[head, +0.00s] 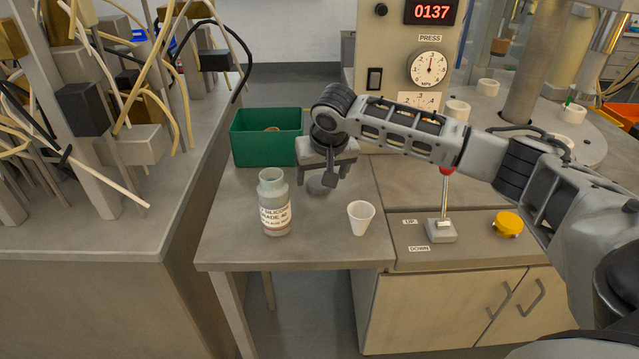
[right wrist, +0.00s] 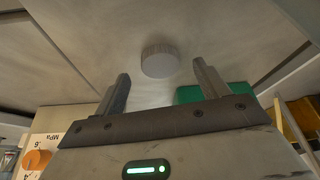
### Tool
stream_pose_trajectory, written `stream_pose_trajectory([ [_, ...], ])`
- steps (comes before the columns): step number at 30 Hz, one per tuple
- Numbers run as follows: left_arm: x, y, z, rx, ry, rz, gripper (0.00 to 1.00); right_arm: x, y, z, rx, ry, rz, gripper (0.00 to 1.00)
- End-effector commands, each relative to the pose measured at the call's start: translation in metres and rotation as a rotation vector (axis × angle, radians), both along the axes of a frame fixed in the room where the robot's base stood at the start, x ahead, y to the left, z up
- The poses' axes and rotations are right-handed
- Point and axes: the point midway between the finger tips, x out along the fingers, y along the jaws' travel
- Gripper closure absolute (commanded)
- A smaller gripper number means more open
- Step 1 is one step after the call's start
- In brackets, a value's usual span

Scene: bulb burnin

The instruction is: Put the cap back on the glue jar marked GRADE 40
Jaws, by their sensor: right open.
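The glue jar (head: 274,215) stands upright and uncapped on the small grey table, with GRADE 40 readable on its label. A grey round cap (head: 318,186) lies flat on the table, to the right of and behind the jar. My right gripper (head: 323,176) is open and points down just above the cap, partly covering it. In the right wrist view the ribbed cap (right wrist: 159,62) shows between and a little beyond the two open fingers, not gripped. My left gripper is not in view.
A white cup (head: 361,217) stands right of the jar near the table's front. A green bin (head: 250,152) stands behind the jar. To the right are a red-knobbed lever (head: 444,205), a yellow button (head: 508,224) and the press panel (head: 385,60).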

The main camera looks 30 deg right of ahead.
Motion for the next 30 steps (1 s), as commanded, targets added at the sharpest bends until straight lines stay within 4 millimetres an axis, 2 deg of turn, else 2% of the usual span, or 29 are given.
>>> stream_pose_trajectory([
  [3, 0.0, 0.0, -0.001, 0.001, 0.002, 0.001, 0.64, 0.006, -0.002, -0.016, -0.001, 0.001, 0.0, 0.26],
  [6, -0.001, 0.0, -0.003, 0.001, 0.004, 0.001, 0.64, 0.009, -0.002, -0.022, 0.0, 0.0, 0.001, 0.26],
  [17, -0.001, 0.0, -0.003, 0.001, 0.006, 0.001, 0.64, 0.009, -0.003, -0.023, 0.0, -0.001, 0.0, 0.26],
  [22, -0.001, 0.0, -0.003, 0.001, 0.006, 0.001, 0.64, 0.009, -0.003, -0.023, 0.0, -0.001, 0.0, 0.73],
  [30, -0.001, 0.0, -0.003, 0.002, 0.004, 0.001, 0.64, 0.009, -0.003, -0.023, 0.0, -0.001, 0.0, 0.74],
])
